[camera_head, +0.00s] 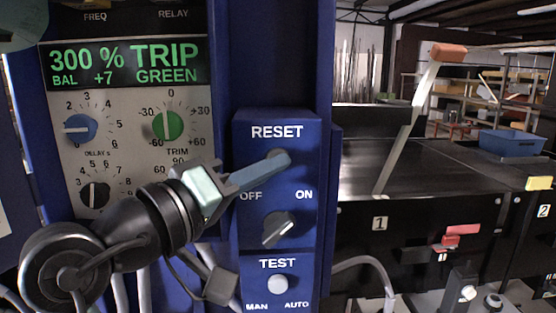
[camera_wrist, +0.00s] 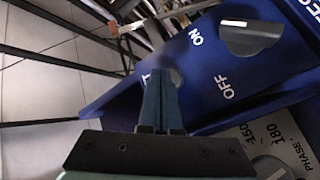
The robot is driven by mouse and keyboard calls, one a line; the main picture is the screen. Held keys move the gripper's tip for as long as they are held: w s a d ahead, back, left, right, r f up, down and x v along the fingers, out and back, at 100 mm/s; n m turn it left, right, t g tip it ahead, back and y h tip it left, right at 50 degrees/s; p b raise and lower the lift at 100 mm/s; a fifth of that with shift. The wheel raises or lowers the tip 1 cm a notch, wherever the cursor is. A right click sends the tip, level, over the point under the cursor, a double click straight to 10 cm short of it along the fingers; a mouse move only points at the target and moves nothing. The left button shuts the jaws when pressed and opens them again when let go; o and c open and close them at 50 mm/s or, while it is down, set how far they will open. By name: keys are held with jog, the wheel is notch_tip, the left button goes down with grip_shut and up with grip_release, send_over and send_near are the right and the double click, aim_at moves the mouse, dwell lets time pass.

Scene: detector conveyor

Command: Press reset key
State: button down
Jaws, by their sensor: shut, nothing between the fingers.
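The blue control box (camera_head: 246,135) carries the white RESET label (camera_head: 277,132), with the round grey reset key just below it. The key (camera_wrist: 177,75) shows as a grey disc partly behind the fingertips in the wrist view. My gripper (camera_head: 284,160) is shut and empty, its blue-grey fingers pointing right across the box. In the head view the fingertips cover most of the key. In the wrist view the closed fingers (camera_wrist: 163,80) overlap the key's edge. I cannot tell whether they touch it.
Below are an OFF/ON rotary knob (camera_head: 278,230) and a white TEST button (camera_head: 278,284). A panel with a green TRIP display (camera_head: 125,64) and several knobs stands left. To the right are a black conveyor housing (camera_head: 400,230), an upright orange-topped lever (camera_head: 408,120) and a blue bin (camera_head: 511,143).

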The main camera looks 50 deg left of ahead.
jog(key=shift+w+a, duration=0.3)
jog(key=shift+a, duration=0.1)
dwell(0.6)
jog(key=shift+s+d, duration=0.6)
jog(key=shift+d, duration=0.1)
jog(key=shift+s+d+p, duration=0.3)
jog(key=shift+s+d, duration=1.3)
jog(key=shift+d, duration=0.3)
jog(key=w+d+r+m+t+h+b, duration=0.1)
jog(key=w+d+r+m+t, duration=0.25)
jog(key=d, duration=0.55)
jog(key=w+d+r+m+t+b, duration=0.2)
jog(key=w+d+r+m, duration=0.15)
jog(key=d, duration=0.65)
jog(key=s+d+r+m+t, duration=0.3)
jog(key=s+d+r, duration=0.1)
jog(key=d, duration=0.3)
jog(key=shift+s+r+m, duration=0.15)
jog(key=shift+s+m, duration=0.05)
jog(key=shift+m, duration=0.1)
